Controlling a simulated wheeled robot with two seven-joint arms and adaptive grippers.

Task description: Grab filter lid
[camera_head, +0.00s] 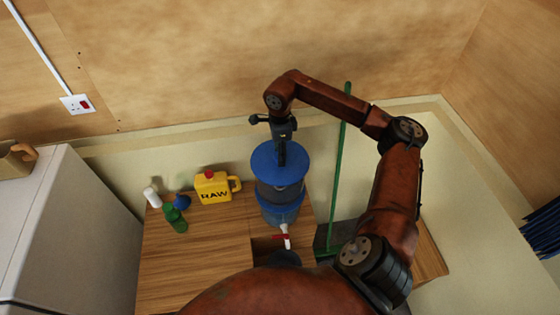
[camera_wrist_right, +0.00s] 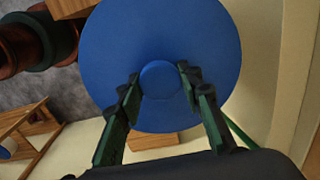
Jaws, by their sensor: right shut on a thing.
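The blue filter lid (camera_head: 291,163) is a round disc above a dark cylinder (camera_head: 279,192) with a blue lower part and a red-and-white tap. In the right wrist view the lid (camera_wrist_right: 115,55) fills the upper middle, with a round knob (camera_wrist_right: 160,80) at its centre. My right gripper (camera_head: 282,158) reaches down onto the lid from above. In the wrist view its fingers (camera_wrist_right: 160,84) stand on either side of the knob, shut on it. I cannot tell whether the lid rests on the cylinder or is raised. My left gripper is not in view.
A yellow jug marked RAW (camera_head: 213,188), a green bottle (camera_head: 175,219) and a white bottle (camera_head: 152,197) stand on the wooden counter (camera_head: 200,255) left of the filter. A green pole (camera_head: 339,170) stands right of it. A plywood wall is behind.

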